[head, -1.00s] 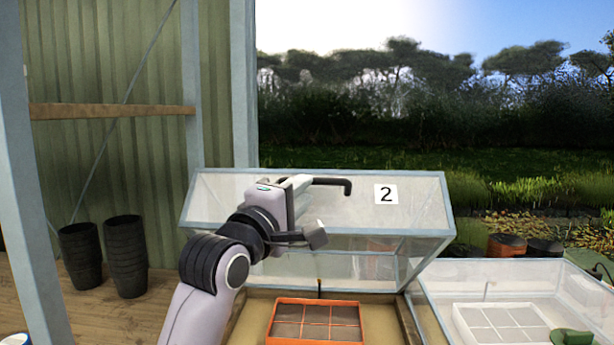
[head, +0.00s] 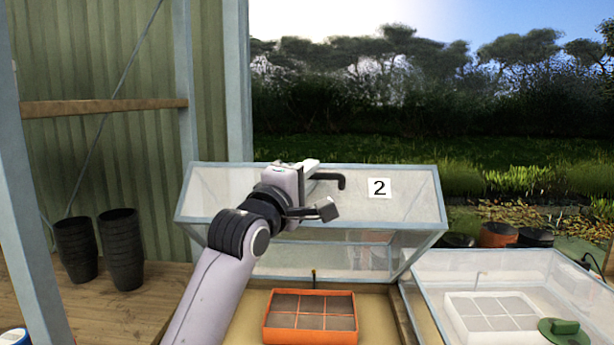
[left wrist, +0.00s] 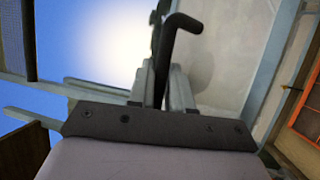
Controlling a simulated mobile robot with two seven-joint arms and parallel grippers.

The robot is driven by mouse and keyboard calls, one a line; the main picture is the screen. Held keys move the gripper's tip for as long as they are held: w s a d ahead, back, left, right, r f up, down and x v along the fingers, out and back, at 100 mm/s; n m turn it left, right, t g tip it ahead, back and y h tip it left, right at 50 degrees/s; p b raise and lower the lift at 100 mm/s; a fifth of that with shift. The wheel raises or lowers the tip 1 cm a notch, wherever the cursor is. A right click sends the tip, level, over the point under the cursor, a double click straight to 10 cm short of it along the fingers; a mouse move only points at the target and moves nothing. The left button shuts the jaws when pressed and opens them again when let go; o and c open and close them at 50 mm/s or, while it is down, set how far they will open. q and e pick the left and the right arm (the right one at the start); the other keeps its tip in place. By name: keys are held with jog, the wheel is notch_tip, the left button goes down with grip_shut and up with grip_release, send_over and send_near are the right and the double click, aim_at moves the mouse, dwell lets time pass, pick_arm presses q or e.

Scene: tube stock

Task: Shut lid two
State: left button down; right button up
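Lid two (head: 400,208) is a clear, grey-framed lid with a "2" label. It stands raised and tilted over its bed. Its black handle (head: 332,177) sits near the top edge and has a bent end. My left gripper (head: 308,168) is at the left part of this handle. In the left wrist view the two fingers (left wrist: 163,88) are close together on either side of the dark handle bar (left wrist: 183,22) and appear closed on it. The exact contact is partly hidden. My right gripper is in neither view.
An orange seed tray (head: 311,340) lies in the bed under the raised lid. To the right is another clear-lidded frame (head: 425,290), its lid down, with a white tray (head: 490,334) and a green object (head: 565,333). Black pots (head: 121,250) stand on the left bench.

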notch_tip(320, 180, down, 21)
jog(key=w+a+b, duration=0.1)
jog(key=b, duration=2.3)
pick_arm(q)
jog(key=s+f+m+t+h+b, duration=0.1)
jog(key=s+f+h, duration=0.1)
jog(key=s+f, duration=0.4)
jog(key=s+f+m+t+h+b, duration=0.1)
jog(key=s+f, duration=0.5)
jog(key=f, duration=0.6)
jog(key=s+f+m+t+h+b, duration=0.1)
jog(key=s+f+m+t+h, duration=0.1)
jog(key=s+f, duration=0.3)
jog(key=shift+s+f+m+h, duration=0.4)
jog(key=shift+f+m, duration=0.2)
jog(key=shift+f, duration=1.55)
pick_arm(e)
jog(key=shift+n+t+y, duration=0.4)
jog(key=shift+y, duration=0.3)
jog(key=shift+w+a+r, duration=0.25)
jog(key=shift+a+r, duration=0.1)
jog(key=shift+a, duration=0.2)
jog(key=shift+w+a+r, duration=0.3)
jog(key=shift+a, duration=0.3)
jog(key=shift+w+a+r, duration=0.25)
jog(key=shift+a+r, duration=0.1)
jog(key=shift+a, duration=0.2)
pick_arm(q)
jog(key=c, duration=1.4)
grip_release()
